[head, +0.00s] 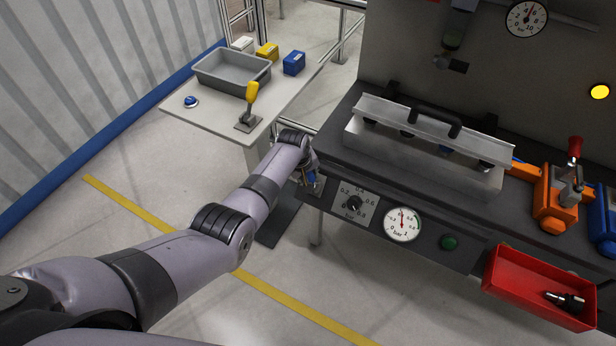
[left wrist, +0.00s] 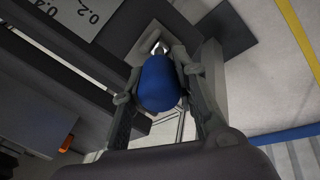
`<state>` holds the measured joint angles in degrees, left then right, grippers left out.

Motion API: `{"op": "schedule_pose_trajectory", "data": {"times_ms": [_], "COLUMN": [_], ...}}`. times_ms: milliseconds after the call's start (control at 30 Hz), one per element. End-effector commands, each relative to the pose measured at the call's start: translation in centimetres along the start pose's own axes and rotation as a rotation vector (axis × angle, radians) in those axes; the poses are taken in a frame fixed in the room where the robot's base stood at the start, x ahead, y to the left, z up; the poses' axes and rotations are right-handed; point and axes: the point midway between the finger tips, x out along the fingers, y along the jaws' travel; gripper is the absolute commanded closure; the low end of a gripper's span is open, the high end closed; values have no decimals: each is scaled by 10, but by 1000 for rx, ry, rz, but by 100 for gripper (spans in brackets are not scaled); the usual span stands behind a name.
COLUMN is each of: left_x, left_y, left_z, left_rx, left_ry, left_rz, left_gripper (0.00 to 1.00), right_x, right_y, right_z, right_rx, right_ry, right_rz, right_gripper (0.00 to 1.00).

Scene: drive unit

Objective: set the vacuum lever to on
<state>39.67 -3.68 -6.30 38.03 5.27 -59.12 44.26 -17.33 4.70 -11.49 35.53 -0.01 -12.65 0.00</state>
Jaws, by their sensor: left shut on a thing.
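The vacuum lever with its blue grip (left wrist: 158,85) is between the fingers of my left gripper (left wrist: 160,70) in the left wrist view. The gripper is shut on this grip. In the head view my left gripper (head: 311,176) is at the left end of the dark front panel (head: 460,262), left of the dial. There the forearm and wrist hide most of the lever. I cannot tell the lever's marked position. My right gripper is not in view.
A black knob (head: 353,203) and a pressure gauge (head: 402,224) sit on the panel, with a green button (head: 449,242). A red bin (head: 540,288) hangs at right. A side table (head: 215,120) holds a grey tray (head: 231,83) and a yellow-handled lever (head: 252,92).

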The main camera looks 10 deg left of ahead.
Motion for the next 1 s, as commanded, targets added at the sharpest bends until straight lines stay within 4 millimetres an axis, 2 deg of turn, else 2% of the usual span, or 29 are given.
{"op": "schedule_pose_trajectory", "data": {"times_ms": [233, 267, 533, 1000], "left_x": [0, 0, 0, -6], "left_y": [1, 1, 0, 1], "left_z": [0, 0, 0, 0], "left_rx": [-1, -1, 0, 0], "left_ry": [-1, -1, 0, 2], "left_rz": [2, 2, 2, 3], "left_gripper": [100, 71, 53, 53], "right_x": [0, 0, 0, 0], "right_y": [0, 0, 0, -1], "right_z": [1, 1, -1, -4], "right_rx": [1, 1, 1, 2], "right_ry": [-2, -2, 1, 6], "right_rz": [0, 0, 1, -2], "right_gripper": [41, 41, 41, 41]}}
